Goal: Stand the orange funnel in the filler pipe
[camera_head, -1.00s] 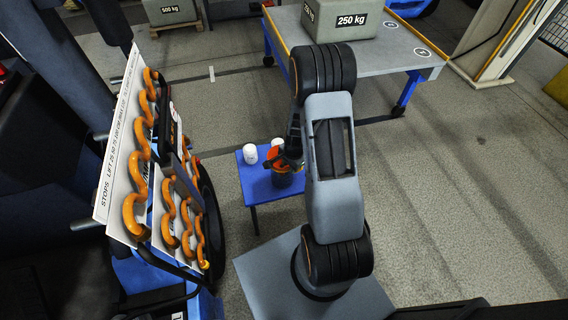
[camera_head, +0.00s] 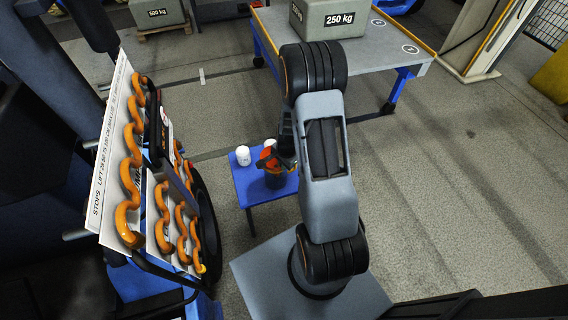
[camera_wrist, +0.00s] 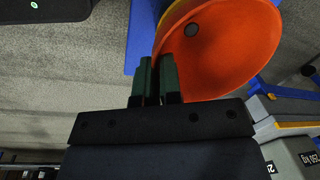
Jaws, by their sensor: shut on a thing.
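The orange funnel (camera_wrist: 235,50) fills the upper right of the wrist view, its wide mouth facing the camera and a dark hole inside. My gripper (camera_wrist: 157,65) is shut on the funnel's rim at its left edge. In the head view the funnel (camera_head: 266,153) shows as a small tilted orange patch above the blue stool, partly hidden by my gripper (camera_head: 280,160). A dark cylinder (camera_head: 275,179) shows just below it on the stool; I cannot tell whether they touch. I cannot pick out the filler pipe with certainty.
The blue stool (camera_head: 246,192) also holds a white cup (camera_head: 243,156) and another white item (camera_head: 270,143). A rack with orange curved hooks (camera_head: 128,177) and a wheel stands close on the left. A table (camera_head: 385,45) with a 250 kg weight (camera_head: 328,20) is behind. Floor on the right is clear.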

